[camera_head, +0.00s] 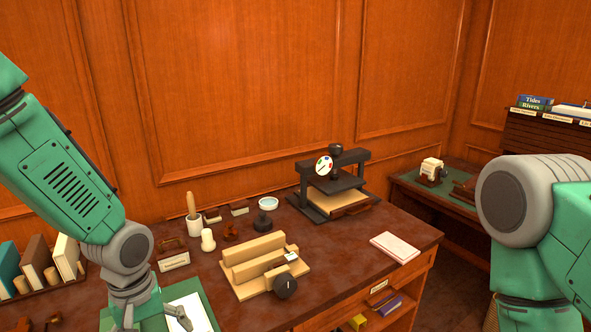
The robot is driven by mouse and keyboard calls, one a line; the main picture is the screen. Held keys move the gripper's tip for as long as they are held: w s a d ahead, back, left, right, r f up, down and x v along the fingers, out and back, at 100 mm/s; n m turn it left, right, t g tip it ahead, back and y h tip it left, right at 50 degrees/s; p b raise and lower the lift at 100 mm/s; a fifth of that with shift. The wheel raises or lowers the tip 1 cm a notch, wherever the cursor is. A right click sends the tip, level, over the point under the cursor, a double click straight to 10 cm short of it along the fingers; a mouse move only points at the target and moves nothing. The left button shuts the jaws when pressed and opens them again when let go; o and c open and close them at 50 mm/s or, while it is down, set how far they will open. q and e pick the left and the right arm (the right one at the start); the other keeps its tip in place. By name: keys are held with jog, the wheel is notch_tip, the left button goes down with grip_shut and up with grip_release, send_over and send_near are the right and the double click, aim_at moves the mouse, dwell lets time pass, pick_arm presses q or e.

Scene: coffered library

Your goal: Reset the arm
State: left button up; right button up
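My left arm comes in from the left, green with grey joints, and bends down over the front left of the desk. My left gripper (153,319) is at the bottom edge of the view, above a white sheet on a green mat (205,301). Its two grey fingers stand apart with nothing seen between them; their tips are partly cut off. My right arm fills the right edge, with a large grey joint and green links; its gripper is outside the view.
Books (36,262) stand at left. A side table (438,195) is behind at right.

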pick_arm(q)
jog(key=s+d+f+m+b, duration=0.1)
jog(key=s+f+b, duration=0.1)
jog(key=s+f, duration=0.45)
jog(key=s+d+f+m+b, duration=0.1)
jog(key=s+f+m+b, duration=0.15)
jog(key=f, duration=0.65)
jog(key=s+a+f+m+b, duration=0.1)
jog(key=s+a+f+b, duration=0.1)
jog(key=s+f, duration=0.4)
jog(key=s+a+f+m+b, duration=0.2)
jog(key=s+a+f+b, duration=0.1)
jog(key=s+f, duration=0.4)
jog(key=shift+s+a+t+b, duration=0.25)
jog(key=shift+s+t+b, duration=0.15)
jog(key=shift+s, duration=0.35)
pick_arm(e)
notch_tip(320, 180, down, 10)
jog(key=shift+s+a, duration=0.35)
jog(key=shift+a, duration=0.05)
